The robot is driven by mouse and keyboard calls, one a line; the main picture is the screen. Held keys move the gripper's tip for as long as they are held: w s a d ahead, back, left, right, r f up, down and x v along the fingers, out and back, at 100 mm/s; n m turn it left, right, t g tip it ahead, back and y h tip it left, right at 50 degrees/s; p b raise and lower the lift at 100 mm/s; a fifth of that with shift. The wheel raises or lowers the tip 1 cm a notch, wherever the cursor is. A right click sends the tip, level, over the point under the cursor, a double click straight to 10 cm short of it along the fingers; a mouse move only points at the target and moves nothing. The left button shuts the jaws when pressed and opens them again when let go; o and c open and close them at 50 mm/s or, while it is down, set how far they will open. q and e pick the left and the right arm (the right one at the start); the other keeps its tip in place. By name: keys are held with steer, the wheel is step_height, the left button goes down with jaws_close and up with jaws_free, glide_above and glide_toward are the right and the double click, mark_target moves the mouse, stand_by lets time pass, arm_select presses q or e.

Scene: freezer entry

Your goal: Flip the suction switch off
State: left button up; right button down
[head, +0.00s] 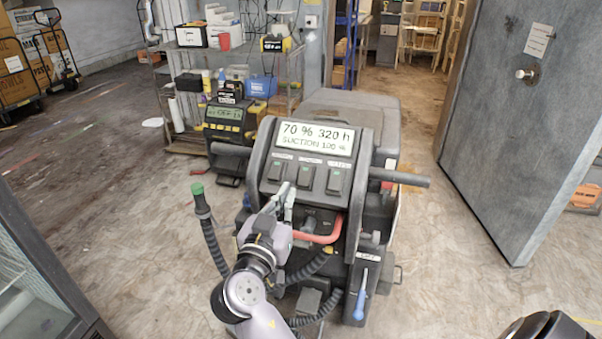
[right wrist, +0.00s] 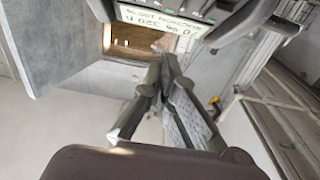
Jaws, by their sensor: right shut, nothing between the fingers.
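The floor-cleaning machine (head: 350,130) stands upright in the middle of the head view. Its display (head: 315,138) reads "70 % 320 h" and "SUCTION 100 %"; the display also shows upside down in the right wrist view (right wrist: 165,22). Below it is a row of three dark rocker switches: left (head: 278,168), middle (head: 305,176) and right (head: 335,181). Their small labels are too blurred to read. My right gripper (head: 286,190) is shut and empty, its tips just below the left and middle switches. Contact cannot be told. The closed fingers (right wrist: 168,65) point toward the panel. My left gripper is out of view.
The machine's handlebar (head: 405,179) sticks out on both sides. A red curved handle (head: 325,236) and a blue lever (head: 360,295) are below the panel. A green-tipped hose (head: 203,205) stands at left. A thick grey door (head: 520,120) stands open at right.

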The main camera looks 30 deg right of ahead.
steer(key=p, duration=0.5)
glide_above(305, 186)
steer(key=s+a, duration=0.1)
steer(key=f, duration=0.1)
steer(key=shift+w+d+f, duration=0.2)
steer(key=shift+w+f, duration=0.05)
steer(key=shift+f, duration=0.4)
steer(key=shift+w+d+r+g+y+p, duration=0.2)
steer(key=shift+d+g+y+p, duration=0.15)
steer(key=shift+p, duration=0.2)
steer(key=shift+f, duration=0.25)
steer(key=shift+r, duration=0.15)
